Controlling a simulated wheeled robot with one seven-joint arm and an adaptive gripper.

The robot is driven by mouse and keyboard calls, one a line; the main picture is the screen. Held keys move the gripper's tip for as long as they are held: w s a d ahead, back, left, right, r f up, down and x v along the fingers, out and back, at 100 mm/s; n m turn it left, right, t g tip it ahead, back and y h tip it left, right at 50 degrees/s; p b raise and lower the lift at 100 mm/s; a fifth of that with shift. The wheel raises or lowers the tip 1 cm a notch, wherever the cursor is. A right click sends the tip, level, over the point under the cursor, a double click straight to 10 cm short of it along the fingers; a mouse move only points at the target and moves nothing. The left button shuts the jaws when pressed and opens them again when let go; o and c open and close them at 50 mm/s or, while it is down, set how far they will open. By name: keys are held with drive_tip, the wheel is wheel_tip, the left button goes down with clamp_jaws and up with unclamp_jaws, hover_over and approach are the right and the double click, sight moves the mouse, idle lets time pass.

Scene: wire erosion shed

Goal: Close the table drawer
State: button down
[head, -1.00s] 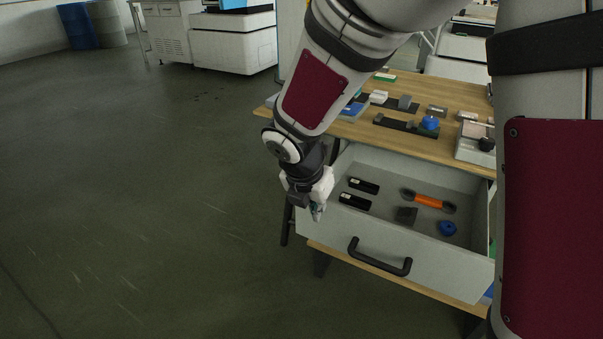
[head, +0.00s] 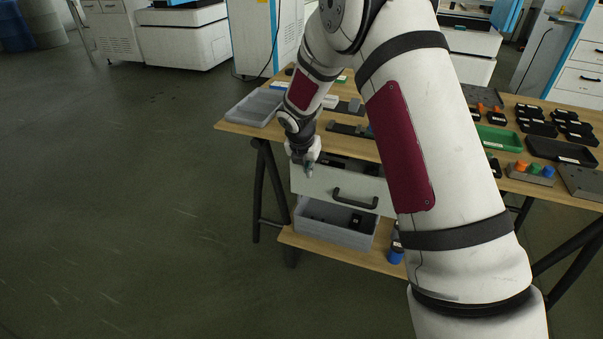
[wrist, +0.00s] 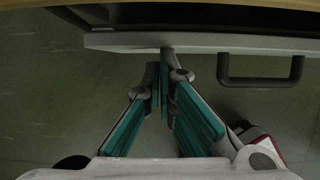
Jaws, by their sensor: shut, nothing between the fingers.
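The table drawer has a pale grey front (head: 318,187) with a black bar handle (head: 354,201). It stands partly open under the wooden tabletop, and a narrow strip of its inside with dark items shows behind the front. My gripper (head: 309,172) is shut and empty at the left part of the drawer front. In the wrist view the fingertips (wrist: 166,54) are at the outer face of the drawer front (wrist: 200,42), seemingly touching it, left of the handle (wrist: 262,81). A dark gap shows between the front and the table edge.
A grey bin (head: 330,232) stands on the lower shelf (head: 300,243) below the drawer. The tabletop bears a grey tray (head: 254,108), a green tray (head: 497,140) and several dark parts. The floor before the table is clear.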

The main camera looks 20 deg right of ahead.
drive_tip(key=shift+w+d, duration=0.6)
drive_tip(key=shift+w, duration=0.2)
drive_tip(key=shift+a, duration=0.1)
